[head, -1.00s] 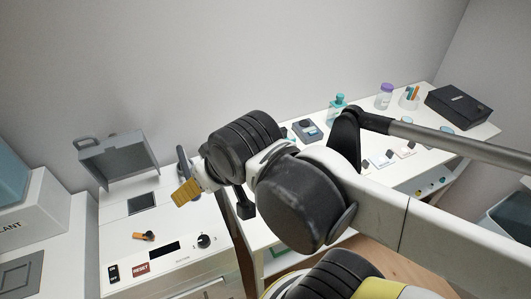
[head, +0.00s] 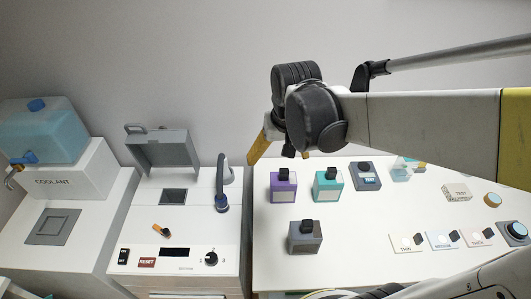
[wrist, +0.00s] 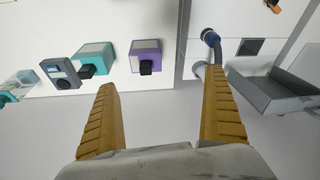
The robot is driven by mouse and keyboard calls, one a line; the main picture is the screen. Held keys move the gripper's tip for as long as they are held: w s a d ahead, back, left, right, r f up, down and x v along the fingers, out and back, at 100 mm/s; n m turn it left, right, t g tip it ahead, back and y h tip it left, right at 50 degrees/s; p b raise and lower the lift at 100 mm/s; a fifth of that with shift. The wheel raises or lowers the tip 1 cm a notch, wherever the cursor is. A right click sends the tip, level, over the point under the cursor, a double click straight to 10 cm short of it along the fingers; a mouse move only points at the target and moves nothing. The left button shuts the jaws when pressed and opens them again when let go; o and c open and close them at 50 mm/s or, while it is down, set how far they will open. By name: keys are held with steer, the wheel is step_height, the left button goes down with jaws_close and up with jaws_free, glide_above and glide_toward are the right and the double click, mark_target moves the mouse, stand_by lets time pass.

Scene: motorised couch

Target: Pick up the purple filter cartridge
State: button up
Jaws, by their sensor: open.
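The purple filter cartridge (head: 284,186) is a small purple box with a white label and a black top knob. It stands on the white table, left of a teal cartridge (head: 327,184). In the wrist view the purple cartridge (wrist: 146,55) lies beyond my fingertips, between their lines, with its black knob towards me. My gripper (wrist: 165,80) has two yellow ridged fingers, wide apart and empty. In the head view my gripper (head: 257,150) hangs in the air behind and above the purple cartridge, apart from it; only one finger shows clearly.
A grey cartridge (head: 305,237) stands in front of the purple one. A blue-grey device (head: 366,176) is right of the teal one. Left is a machine with a blue-ended hose (head: 221,195) and an open grey lid (head: 163,150). The table's front middle is clear.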

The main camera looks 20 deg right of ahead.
mark_target(285, 170)
steer(key=w+d+f+g, duration=0.1)
steer(key=f, duration=0.1)
steer(key=w+d+f+m, duration=0.1)
steer(key=w+d+f, duration=0.1)
steer(key=w+d+f+g, duration=0.1)
steer(key=f, duration=0.2)
steer(key=shift+w+d+m+g, duration=0.2)
steer(key=shift+w+m+g, duration=0.1)
steer(key=shift+m, duration=0.1)
steer(key=f, duration=0.2)
steer(key=f+b, duration=0.1)
steer(key=f, duration=0.3)
steer(key=shift+d, duration=0.25)
step_height(285, 170, down, 6)
steer(key=b, duration=0.3)
steer(key=shift+w, duration=0.1)
steer(key=shift+r, duration=0.15)
steer(key=c, duration=1.5)
